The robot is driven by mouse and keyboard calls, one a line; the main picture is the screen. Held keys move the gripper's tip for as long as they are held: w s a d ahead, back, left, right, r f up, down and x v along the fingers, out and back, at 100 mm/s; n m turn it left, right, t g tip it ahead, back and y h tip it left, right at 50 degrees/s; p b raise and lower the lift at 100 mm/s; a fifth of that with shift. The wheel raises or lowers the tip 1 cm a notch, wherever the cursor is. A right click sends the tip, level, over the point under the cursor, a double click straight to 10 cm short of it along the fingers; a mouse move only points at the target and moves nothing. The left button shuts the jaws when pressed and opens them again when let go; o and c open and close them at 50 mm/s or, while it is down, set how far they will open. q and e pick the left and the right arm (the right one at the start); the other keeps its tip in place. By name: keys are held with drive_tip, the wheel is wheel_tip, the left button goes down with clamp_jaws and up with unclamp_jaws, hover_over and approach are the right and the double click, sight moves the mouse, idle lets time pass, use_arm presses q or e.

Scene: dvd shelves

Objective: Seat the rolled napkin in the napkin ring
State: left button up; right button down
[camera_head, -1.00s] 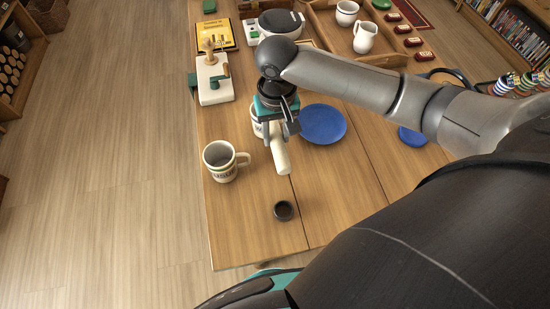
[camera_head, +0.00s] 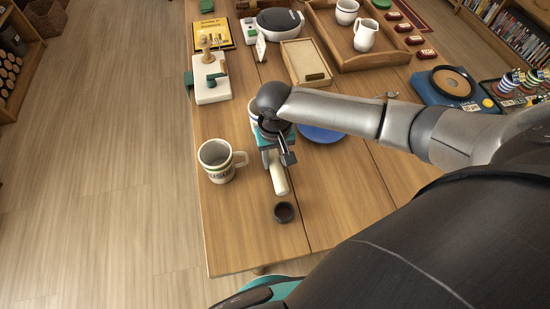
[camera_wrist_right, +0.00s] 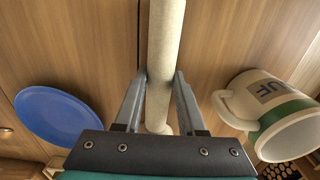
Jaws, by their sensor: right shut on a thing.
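The rolled napkin (camera_head: 279,179) is a cream roll held by my right gripper (camera_head: 272,158). In the right wrist view the napkin (camera_wrist_right: 164,50) runs up between the two fingers of the right gripper (camera_wrist_right: 160,100), which are shut on it. The napkin ring (camera_head: 284,212) is a small dark ring on the wooden table. In the head view the napkin's lower end is just above and behind the ring, with a small gap in the picture; its height over the ring is hard to tell. The ring does not show in the wrist view. My left gripper is not in view.
A white mug (camera_head: 221,160) stands left of the gripper; another mug is partly hidden behind the arm. A blue plate (camera_head: 322,134) lies to the right, partly covered by my arm. A wooden tray with jugs (camera_head: 365,36) is farther back. The table's front left is clear.

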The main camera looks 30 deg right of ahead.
drive_tip(key=shift+f, duration=0.1)
drive_tip(key=c, duration=0.5)
unclamp_jaws()
